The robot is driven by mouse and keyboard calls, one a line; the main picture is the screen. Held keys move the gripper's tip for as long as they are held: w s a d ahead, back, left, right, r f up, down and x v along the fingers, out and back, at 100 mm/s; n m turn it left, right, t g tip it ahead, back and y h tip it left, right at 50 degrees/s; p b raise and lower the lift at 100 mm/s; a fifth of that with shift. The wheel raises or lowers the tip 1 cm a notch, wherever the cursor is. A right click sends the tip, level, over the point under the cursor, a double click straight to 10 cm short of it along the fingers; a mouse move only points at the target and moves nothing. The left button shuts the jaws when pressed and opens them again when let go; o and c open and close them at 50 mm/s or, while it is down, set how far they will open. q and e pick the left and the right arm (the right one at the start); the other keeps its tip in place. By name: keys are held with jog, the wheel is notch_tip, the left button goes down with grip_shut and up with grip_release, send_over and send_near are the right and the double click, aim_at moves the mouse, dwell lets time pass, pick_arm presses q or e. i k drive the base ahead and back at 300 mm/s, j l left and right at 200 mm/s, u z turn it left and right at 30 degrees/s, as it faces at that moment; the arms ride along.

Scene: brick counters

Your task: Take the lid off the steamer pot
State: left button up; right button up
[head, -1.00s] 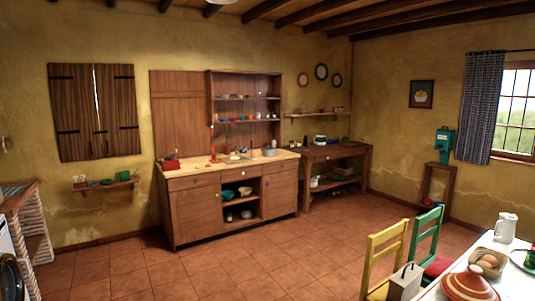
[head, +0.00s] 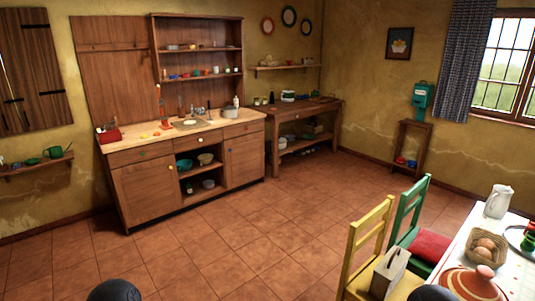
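I cannot pick out a steamer pot for certain. A small white and green item (head: 288,96) stands on the wooden side table at the back; it is too small to tell whether it is a lidded pot. A grey, pot-like thing (head: 230,112) sits at the right end of the sink counter, also too small to make out. Neither of my grippers is in view; only dark rounded parts, likely of my arms, show at the bottom edge.
The sink counter (head: 145,145) stands along the back wall, with the side table (head: 293,112) to its right. A yellow chair (head: 368,245), a green chair (head: 405,215) and a white table with a terracotta dish (head: 474,283) fill the lower right. The tiled floor between is clear.

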aim_at(226, 114)
jog(key=i, duration=3.5)
jog(key=i+l+u, duration=0.15)
jog(key=i, duration=0.7)
jog(key=i+l, duration=0.15)
jog(key=i, duration=0.65)
jog(key=j+u, duration=0.05)
